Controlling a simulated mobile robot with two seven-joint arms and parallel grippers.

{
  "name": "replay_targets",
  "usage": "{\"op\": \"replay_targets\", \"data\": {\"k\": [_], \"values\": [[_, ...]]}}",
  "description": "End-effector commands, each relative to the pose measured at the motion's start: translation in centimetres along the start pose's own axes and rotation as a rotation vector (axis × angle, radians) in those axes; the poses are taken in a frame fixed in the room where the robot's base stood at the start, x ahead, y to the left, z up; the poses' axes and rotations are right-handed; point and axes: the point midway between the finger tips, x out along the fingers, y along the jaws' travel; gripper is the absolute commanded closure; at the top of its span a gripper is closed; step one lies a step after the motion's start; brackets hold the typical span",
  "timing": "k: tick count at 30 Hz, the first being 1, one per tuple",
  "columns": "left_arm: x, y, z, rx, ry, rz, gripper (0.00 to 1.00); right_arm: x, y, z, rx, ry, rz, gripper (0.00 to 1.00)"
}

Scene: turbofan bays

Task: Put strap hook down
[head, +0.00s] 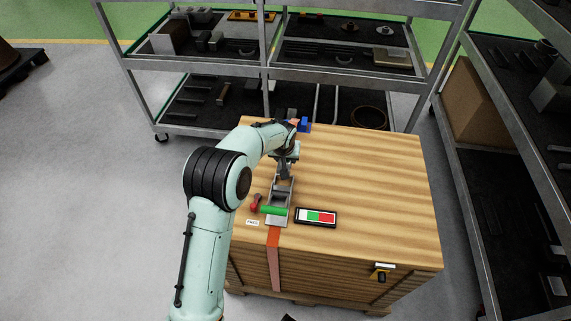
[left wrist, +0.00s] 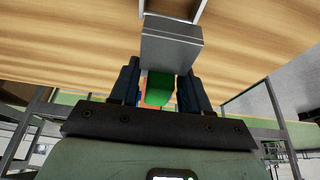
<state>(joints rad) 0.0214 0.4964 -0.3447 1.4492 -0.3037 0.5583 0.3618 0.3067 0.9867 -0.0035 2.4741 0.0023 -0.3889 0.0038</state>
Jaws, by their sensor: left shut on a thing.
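My left gripper (head: 285,169) points down over the top of the wooden crate (head: 370,180). In the left wrist view its two dark fingers (left wrist: 159,74) are shut on the strap hook, seen as a grey metal block (left wrist: 170,48) with a green part (left wrist: 158,90) between the fingers. In the head view the gripper mostly hides the hook. Just in front of the gripper lies a grey metal ratchet (head: 279,193) with a green bar (head: 274,210). An orange strap (head: 274,262) runs from it down the crate's front. My right gripper is not in view.
A red-handled item (head: 255,204) and white label (head: 252,222) lie left. A blue object (head: 304,125) is at the back edge. The crate's right half is clear. Metal shelves (head: 265,66) stand behind.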

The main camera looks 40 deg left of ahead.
Motion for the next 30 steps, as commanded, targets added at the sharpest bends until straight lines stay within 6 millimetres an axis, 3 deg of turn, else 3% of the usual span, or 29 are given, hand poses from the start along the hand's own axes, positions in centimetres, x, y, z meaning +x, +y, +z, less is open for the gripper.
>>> {"op": "replay_targets", "data": {"k": [6, 19, 20, 21, 30], "values": [[3.1, -0.1, 1.4, 0.0, -0.004, -0.002, 0.89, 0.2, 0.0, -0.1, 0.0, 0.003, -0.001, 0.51], [3.7, 0.0, 1.6, 0.0, -0.002, -0.001, 0.89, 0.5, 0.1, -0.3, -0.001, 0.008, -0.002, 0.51], [3.7, 0.0, 1.6, 0.0, -0.003, -0.001, 0.44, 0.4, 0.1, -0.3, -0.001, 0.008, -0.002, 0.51], [3.6, 0.0, 1.6, 0.0, -0.002, -0.001, 0.31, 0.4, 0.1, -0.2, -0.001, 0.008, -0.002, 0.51], [3.5, 0.0, 1.5, 0.0, -0.002, -0.001, 0.28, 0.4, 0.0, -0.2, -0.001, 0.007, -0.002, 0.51]]}}
